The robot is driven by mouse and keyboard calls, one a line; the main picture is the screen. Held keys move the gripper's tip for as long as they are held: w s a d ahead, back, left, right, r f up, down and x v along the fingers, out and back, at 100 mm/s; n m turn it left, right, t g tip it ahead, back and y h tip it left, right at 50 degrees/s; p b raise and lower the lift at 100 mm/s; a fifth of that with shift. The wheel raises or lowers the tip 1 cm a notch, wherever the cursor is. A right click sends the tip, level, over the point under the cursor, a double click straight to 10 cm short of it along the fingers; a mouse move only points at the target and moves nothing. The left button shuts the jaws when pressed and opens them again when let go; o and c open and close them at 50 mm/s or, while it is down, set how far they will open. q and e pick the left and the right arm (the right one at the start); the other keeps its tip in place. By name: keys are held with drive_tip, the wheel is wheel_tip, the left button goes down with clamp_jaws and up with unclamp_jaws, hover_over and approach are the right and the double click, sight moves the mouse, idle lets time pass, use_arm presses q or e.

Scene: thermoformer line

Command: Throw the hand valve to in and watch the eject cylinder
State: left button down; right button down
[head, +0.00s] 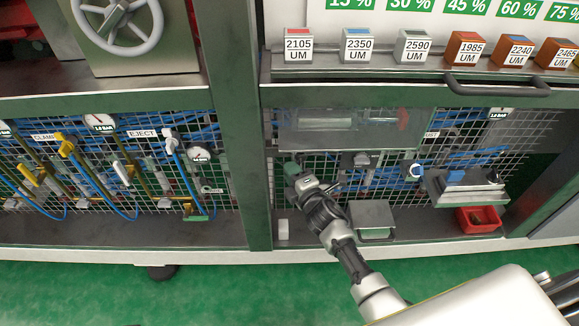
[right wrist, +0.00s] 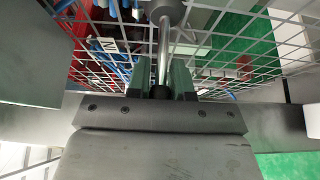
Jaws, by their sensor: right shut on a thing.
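My right gripper (head: 296,174) reaches up to the mesh panel right of the green post in the head view. In the right wrist view its two fingers (right wrist: 161,84) are shut around the hand valve's lever, a bright metal rod (right wrist: 163,48) with a dark ball knob. The rod runs up to a round grey hub (right wrist: 167,12) in front of the mesh. In the head view the gripper hides the lever. A pale cylinder (head: 326,118) shows behind a clear cover above the gripper; I cannot tell if it is the eject cylinder. My left gripper is not in view.
An EJECT label (head: 143,133) hangs on the left mesh among gauges and hoses. A grey box (head: 372,216) and a red bin (head: 480,220) stand on the lower ledge, right of my gripper. Labelled blocks line the shelf above. The green floor in front is clear.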

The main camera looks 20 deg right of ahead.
drive_tip(key=n+y, duration=0.1)
drive_tip(key=d+n+g+y+p, duration=0.1)
drive_tip(key=y, duration=0.1)
drive_tip(key=shift+s+d, duration=0.1)
drive_tip(key=shift+s, duration=0.25)
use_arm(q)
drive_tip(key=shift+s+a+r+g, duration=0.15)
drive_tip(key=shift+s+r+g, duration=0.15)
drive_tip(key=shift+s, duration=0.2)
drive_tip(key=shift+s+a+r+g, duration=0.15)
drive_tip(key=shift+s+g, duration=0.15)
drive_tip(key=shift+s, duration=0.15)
use_arm(e)
drive_tip(key=shift+s+d+n+g+y, duration=0.1)
drive_tip(key=shift+d+n+g+y, duration=0.15)
drive_tip(key=shift+n+y, duration=0.3)
drive_tip(key=shift+s+d+n+g+y, duration=0.1)
drive_tip(key=shift+n+g+y, duration=0.3)
drive_tip(key=shift+y, duration=0.4)
drive_tip(key=shift+s+d+n+g+y, duration=0.1)
drive_tip(key=shift+d+n+g+y, duration=0.15)
drive_tip(key=shift+n+y, duration=0.3)
drive_tip(key=shift+y, duration=0.3)
drive_tip(key=c, duration=1)
unclamp_jaws()
drive_tip(key=shift+s, duration=0.1)
